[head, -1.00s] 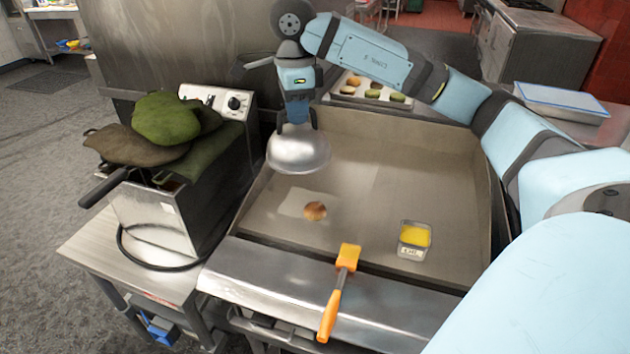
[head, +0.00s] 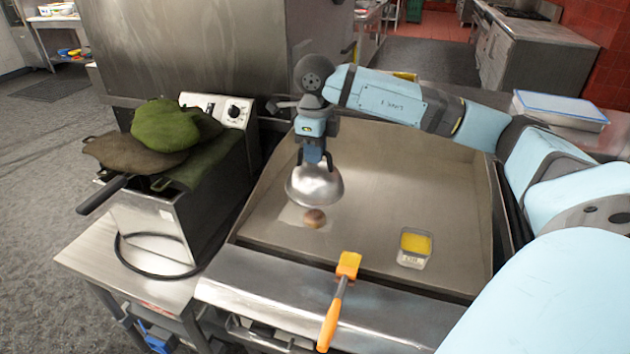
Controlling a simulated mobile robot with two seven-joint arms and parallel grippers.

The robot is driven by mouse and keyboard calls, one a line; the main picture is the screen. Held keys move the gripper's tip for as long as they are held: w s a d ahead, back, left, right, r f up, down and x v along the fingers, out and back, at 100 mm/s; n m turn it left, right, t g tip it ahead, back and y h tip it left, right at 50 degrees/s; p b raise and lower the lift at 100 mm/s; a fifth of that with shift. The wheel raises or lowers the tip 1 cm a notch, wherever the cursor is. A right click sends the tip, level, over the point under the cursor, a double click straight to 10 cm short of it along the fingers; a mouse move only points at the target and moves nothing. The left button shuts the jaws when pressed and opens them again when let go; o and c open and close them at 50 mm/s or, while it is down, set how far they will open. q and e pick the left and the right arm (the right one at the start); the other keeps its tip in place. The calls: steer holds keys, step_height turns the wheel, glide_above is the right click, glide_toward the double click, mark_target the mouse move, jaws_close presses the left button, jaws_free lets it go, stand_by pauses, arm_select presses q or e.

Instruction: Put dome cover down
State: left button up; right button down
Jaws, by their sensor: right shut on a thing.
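The silver dome cover (head: 315,187) hangs from my right gripper (head: 314,163), which is shut on its top. The dome is over the griddle (head: 400,190), just behind a small round brown patty (head: 314,218) that lies on a pale square sheet (head: 290,214). The dome's lower edge is close to the patty in the picture; whether it touches the griddle I cannot tell. My left gripper is not in view.
A container of yellow stuff (head: 415,247) stands on the griddle at right. An orange brush (head: 340,300) lies across the front ledge. A fryer (head: 160,220) with green and brown mitts (head: 165,125) stands left. The right half of the griddle is mostly clear.

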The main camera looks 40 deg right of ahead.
mark_target(315, 166)
step_height(315, 166, down, 4)
steer(key=shift+r, duration=0.1)
step_height(315, 166, down, 4)
steer(key=shift+r, duration=0.1)
steer(key=shift+f+b, duration=0.25)
steer(key=shift+b, duration=0.05)
steer(key=shift+f, duration=0.4)
steer(key=c, duration=1.2)
jaws_free()
steer(key=shift+o, duration=0.2)
